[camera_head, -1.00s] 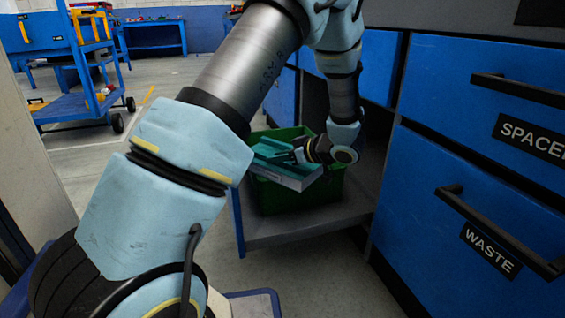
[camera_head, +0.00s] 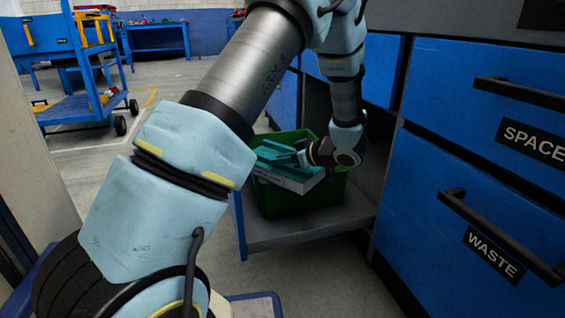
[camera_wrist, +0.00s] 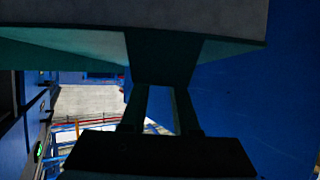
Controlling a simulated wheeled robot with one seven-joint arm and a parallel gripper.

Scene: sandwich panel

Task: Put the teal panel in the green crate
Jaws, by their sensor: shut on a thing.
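The teal panel (camera_head: 290,174), with teal faces and a pale edge, is tilted in the mouth of the green crate (camera_head: 298,202) in the head view. My gripper (camera_head: 301,158) is shut on the panel at its upper right side. In the wrist view, the fingers of my gripper (camera_wrist: 160,108) reach up to a teal grip part of the panel (camera_wrist: 165,55), and the panel's grey underside spans the top. Whether the panel touches the crate floor or wall is hidden.
The crate stands on a low grey shelf (camera_head: 300,234) inside the blue cabinet. Drawers with black handles (camera_head: 490,230) are at the right. A blue cart (camera_head: 85,100) stands at the far left, with open floor nearby.

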